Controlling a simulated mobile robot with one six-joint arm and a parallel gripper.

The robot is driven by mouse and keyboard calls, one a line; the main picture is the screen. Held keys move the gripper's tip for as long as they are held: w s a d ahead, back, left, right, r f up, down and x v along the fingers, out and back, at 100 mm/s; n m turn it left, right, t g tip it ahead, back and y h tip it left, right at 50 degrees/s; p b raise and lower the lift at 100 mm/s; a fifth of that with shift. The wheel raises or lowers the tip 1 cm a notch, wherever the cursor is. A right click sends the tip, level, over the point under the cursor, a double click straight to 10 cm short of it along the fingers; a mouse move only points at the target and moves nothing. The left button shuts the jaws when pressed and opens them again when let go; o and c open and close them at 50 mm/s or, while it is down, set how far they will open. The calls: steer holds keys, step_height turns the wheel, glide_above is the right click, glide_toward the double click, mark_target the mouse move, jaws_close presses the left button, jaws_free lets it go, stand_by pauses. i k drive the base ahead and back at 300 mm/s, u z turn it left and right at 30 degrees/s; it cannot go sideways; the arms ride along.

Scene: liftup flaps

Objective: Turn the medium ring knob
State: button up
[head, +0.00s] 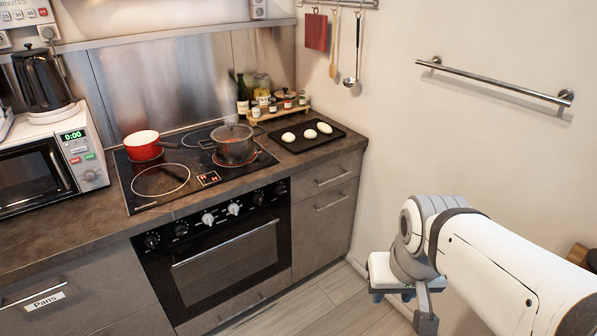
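The oven (230,255) has a row of knobs on its black front panel. Two pale knobs (208,218) near the middle stand out from the black knobs (152,241) at either side. I cannot tell which one is the medium ring knob, as labels are too small to read. The black cooktop (128,180) above has several rings; red glow shows under the dark pot (235,148). My arm reaches in from the right, and my gripper (425,318) hangs low, right of the drawers, apart from the knobs. Its fingers are not clear.
A red pan (142,146) sits at the cooktop's left. A black tray (307,137) with white pieces lies to the right, before several jars (275,105). A microwave (45,165) stands left. The oven handle (225,243) sticks out below the knobs. The floor (320,303) in front is clear.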

mark_target(279, 189)
steer(key=u, duration=0.15)
steer(key=i, duration=0.9)
steer(key=z, duration=0.05)
